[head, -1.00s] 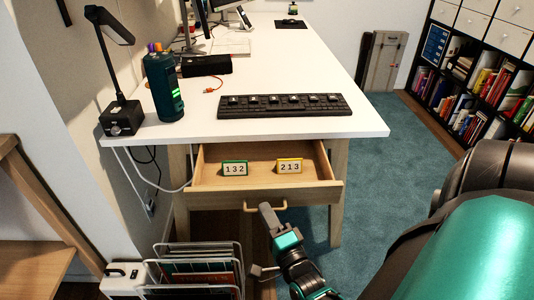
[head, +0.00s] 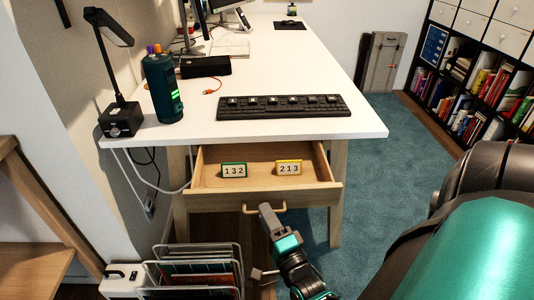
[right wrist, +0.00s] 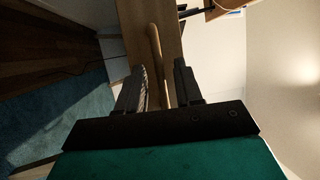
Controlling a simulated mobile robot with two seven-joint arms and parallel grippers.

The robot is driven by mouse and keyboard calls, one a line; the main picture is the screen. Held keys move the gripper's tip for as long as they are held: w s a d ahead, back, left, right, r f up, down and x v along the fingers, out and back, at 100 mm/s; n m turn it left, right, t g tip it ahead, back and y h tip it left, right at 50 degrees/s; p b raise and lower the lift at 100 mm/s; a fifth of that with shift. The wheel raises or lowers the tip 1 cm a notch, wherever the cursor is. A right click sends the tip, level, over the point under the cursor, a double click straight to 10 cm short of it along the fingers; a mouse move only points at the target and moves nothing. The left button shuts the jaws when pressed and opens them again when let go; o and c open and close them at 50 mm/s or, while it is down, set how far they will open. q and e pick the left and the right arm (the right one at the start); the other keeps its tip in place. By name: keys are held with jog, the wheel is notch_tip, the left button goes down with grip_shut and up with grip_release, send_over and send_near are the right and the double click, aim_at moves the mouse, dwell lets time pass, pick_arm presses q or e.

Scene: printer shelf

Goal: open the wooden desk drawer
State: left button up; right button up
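The wooden desk drawer (head: 218,201) is pulled out under the white desk, with its inside showing. Its curved handle (head: 250,210) is at the middle of the front and also shows in the right wrist view (right wrist: 154,45). My right gripper (head: 266,210) is at the handle from the front. In the right wrist view its two fingers (right wrist: 160,85) are apart, one on each side of the handle, with a narrow gap on the right side. Contact is unclear. My left gripper is not in view.
A wire file rack (head: 195,270) is on the floor left of my right gripper. A keyboard (head: 283,107), bottle (head: 162,87) and lamp (head: 121,118) are on the desk (head: 290,70).

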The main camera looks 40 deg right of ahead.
jog(key=v, duration=1.2)
jog(key=shift+s, duration=0.3)
jog(key=shift+w+a+p, duration=0.1)
jog(key=shift+a+p, duration=0.05)
jog(key=shift+p, duration=0.15)
